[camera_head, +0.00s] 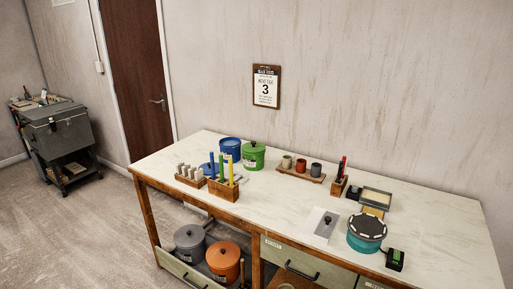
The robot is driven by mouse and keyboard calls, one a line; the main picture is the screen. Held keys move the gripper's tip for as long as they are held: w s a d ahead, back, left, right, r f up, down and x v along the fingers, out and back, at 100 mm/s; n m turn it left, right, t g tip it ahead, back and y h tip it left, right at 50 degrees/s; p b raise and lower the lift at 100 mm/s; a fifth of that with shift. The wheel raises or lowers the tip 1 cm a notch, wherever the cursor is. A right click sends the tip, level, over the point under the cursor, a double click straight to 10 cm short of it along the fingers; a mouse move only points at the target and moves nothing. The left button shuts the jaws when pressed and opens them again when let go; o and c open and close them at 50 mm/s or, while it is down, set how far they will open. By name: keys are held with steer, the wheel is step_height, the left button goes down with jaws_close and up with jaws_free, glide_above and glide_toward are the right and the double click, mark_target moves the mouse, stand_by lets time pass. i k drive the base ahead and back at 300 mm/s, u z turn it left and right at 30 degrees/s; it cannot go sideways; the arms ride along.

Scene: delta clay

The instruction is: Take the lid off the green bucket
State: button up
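The green bucket (253,159) stands upright toward the back of the worktable, left of its middle. Its green lid (253,146) is on top, with a small dark knob in the centre. My gripper does not show in this view.
A blue bucket (230,149) stands close on the left of the green one. Wooden racks with upright tools (224,187) stand in front of it. A small tray of cups (301,169) is to the right. The worktable's (285,210) middle is fairly clear. Grey and orange lidded buckets stand below.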

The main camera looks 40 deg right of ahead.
mark_target(253, 146)
steer(key=u, duration=0.05)
steer(key=i, duration=1)
steer(key=z, duration=0.05)
